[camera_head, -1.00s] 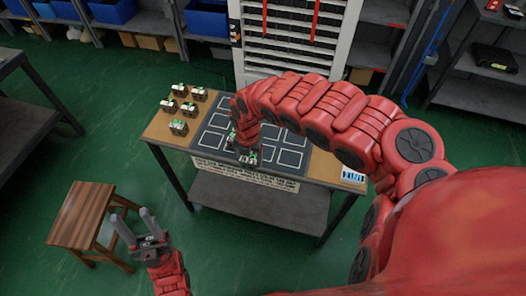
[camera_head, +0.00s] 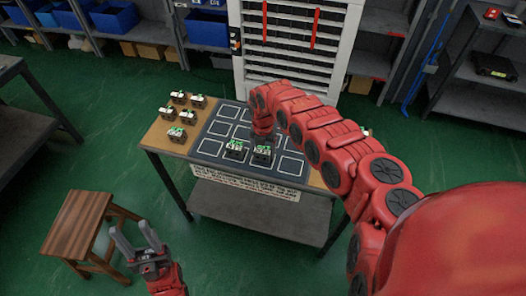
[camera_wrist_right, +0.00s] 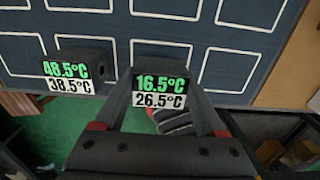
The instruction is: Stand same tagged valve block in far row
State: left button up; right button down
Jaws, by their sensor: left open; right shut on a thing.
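My right gripper (camera_head: 262,142) is shut on a valve block (camera_head: 262,155) over the near row of the dark mat (camera_head: 226,128). In the right wrist view this block (camera_wrist_right: 165,88) reads 16.5°C on green digits and 26.5°C below, between the fingers. I cannot tell whether its base touches the mat. A second valve block (camera_head: 235,148) stands left of it in the near row; in the wrist view its label (camera_wrist_right: 68,76) reads 48.5°C over 38.5°C. Several more blocks (camera_head: 188,117) stand on the table's wooden left part. My left gripper (camera_head: 138,242) is open and empty, off the table.
The mat has outlined squares; those seen in its farther rows look empty, though my right arm hides some. A lettered strip (camera_head: 245,184) runs along the table's front edge. A wooden stool (camera_head: 82,225) stands beside my left gripper. A slatted cabinet (camera_head: 290,50) stands behind the table.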

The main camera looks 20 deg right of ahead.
jog(key=shift+w+f, duration=0.1)
jog(key=shift+f, duration=0.4)
jog(key=shift+f, duration=0.15)
grip_release()
